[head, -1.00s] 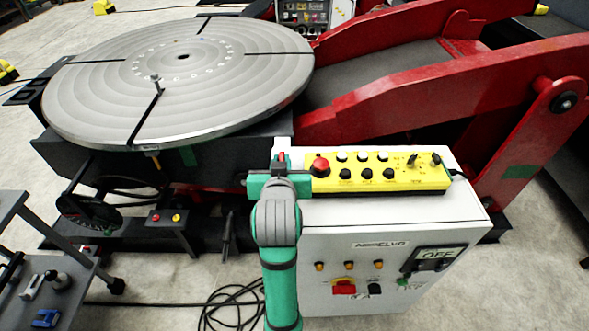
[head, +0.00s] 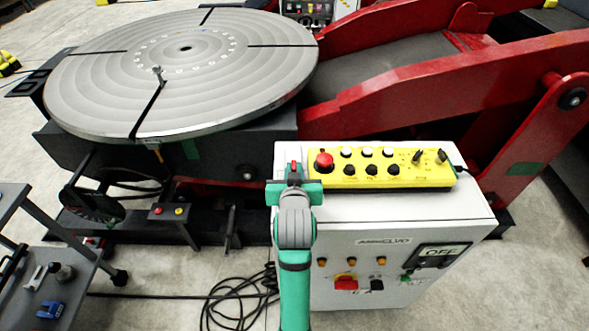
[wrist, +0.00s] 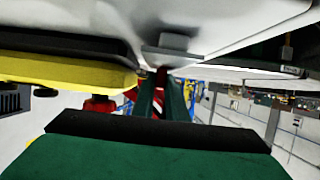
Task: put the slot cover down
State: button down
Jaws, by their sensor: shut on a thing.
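My gripper (head: 294,180) is at the left end of the white cabinet's top, left of the yellow control box. It is shut on a small part with a red grip, which I take to be the slot cover (head: 294,167). In the wrist view the cover's grey block (wrist: 174,44) shows beyond the green fingers (wrist: 160,100), against the white cabinet top. Whether it touches that top or hangs just off it I cannot tell. Its underside is hidden.
The yellow control box (head: 392,172) with a red button stands close on the right on the white cabinet (head: 350,225). The round slotted table (head: 230,95) with an upright bolt (head: 157,75) is behind left. Red tilting arms (head: 440,100) rise behind. A tool cart (head: 50,270) is at left.

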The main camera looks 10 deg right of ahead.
jog(key=c, duration=1.8)
grip_release()
jog(key=shift+f, duration=0.15)
jog(key=shift+o, duration=0.2)
